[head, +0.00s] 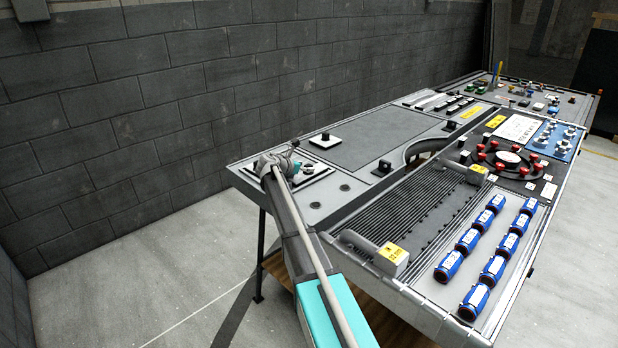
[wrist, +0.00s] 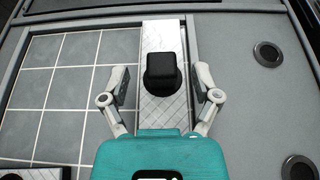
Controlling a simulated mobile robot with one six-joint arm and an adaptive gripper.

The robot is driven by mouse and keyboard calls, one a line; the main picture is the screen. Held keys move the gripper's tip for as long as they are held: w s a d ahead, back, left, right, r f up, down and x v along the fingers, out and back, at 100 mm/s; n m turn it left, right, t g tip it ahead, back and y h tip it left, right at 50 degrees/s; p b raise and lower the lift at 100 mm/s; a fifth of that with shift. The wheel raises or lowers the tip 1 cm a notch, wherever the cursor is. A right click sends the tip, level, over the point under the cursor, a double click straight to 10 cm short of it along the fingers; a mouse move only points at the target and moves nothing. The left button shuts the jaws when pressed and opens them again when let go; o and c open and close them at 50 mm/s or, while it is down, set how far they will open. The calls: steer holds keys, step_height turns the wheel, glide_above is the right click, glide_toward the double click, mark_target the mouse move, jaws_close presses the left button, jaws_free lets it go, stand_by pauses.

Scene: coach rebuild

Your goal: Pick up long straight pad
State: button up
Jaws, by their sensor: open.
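A long straight pad (wrist: 160,32) with a pale, scratched metal surface and a black block-shaped knob (wrist: 164,70) shows in the wrist view. It lies along the right edge of a grey tiled area. My gripper (wrist: 161,76) is open, with one finger on each side of the pad and knob. I see gaps between the fingers and the knob; the height above the pad is unclear. The near end of the pad is hidden by my gripper body. In the head view my gripper (head: 282,162) is over the near left corner of the bench, hiding much there.
A grey handle bar (head: 375,250) is near the front edge. A block wall stands behind.

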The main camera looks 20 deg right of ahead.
steer(key=shift+x, duration=1)
steer(key=shift+r, duration=0.1)
jaws_close()
